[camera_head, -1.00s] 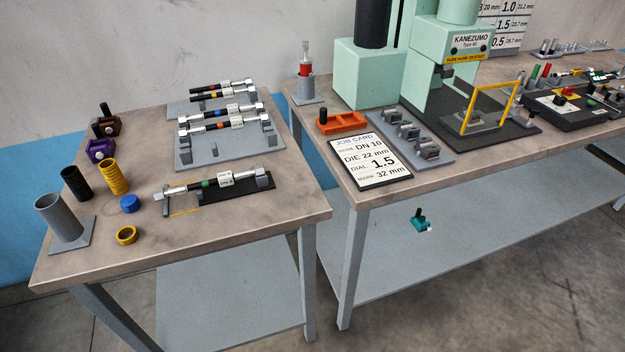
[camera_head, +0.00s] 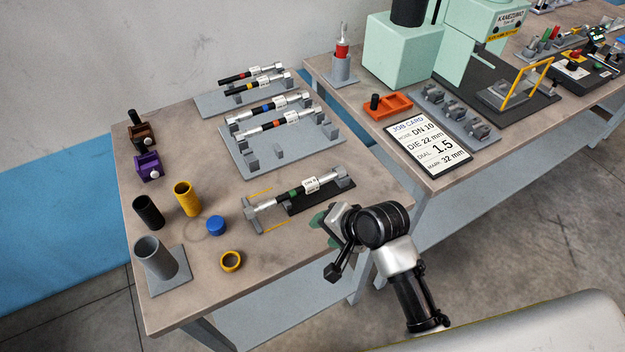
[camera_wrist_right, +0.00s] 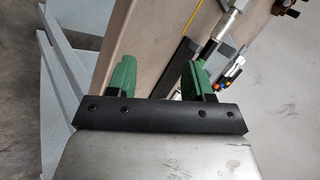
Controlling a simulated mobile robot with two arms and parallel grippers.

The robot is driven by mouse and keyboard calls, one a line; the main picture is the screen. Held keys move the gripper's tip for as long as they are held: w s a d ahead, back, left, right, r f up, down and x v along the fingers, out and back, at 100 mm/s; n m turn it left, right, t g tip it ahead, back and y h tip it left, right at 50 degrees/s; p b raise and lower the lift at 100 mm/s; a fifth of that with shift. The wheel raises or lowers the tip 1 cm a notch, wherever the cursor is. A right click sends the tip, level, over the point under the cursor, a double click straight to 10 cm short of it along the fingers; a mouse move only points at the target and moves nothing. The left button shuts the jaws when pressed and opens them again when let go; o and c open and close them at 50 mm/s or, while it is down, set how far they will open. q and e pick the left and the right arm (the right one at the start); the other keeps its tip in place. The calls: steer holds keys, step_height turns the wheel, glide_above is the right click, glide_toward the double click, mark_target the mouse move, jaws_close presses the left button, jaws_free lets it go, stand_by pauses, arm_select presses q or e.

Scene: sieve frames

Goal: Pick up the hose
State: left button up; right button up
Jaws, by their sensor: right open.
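A hose with a green band (camera_head: 294,191) lies level on a small stand near the front of the left table. It has a black body, a white tag and silver end fittings. My right gripper (camera_head: 323,231) is open and empty at the table's front edge, to the right of and nearer than this hose, apart from it. In the right wrist view the green fingers (camera_wrist_right: 158,78) are spread with nothing between them. A silver fitting (camera_wrist_right: 230,22) shows beyond the right finger; which part it belongs to is unclear. My left gripper is not in view.
More hoses with coloured bands lie on grey racks (camera_head: 300,155) behind. A job card (camera_head: 428,148) lies on the right table.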

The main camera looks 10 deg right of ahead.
mark_target(275, 202)
steer(key=w+a+m, duration=0.1)
steer(key=w+a, duration=0.1)
steer(key=w+a+r+m+y, duration=0.1)
steer(key=w+a, duration=0.1)
steer(key=w, duration=0.1)
steer(key=w+a+r+m+y, duration=0.1)
steer(key=w+a, duration=0.1)
steer(key=w, duration=0.1)
steer(key=shift+a+m+p, duration=0.35)
steer(key=shift+a+m, duration=0.05)
steer(key=shift+p+x, duration=0.55)
steer(key=shift+x, duration=1.85)
steer(key=shift+w+a+f+t, duration=0.2)
steer(key=shift+a+f+t, duration=0.1)
steer(key=shift+f, duration=0.25)
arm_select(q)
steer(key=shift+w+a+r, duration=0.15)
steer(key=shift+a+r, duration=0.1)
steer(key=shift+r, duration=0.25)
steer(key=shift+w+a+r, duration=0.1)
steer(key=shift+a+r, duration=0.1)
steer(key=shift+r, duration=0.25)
arm_select(e)
steer(key=shift+c, duration=0.3)
jaws_close()
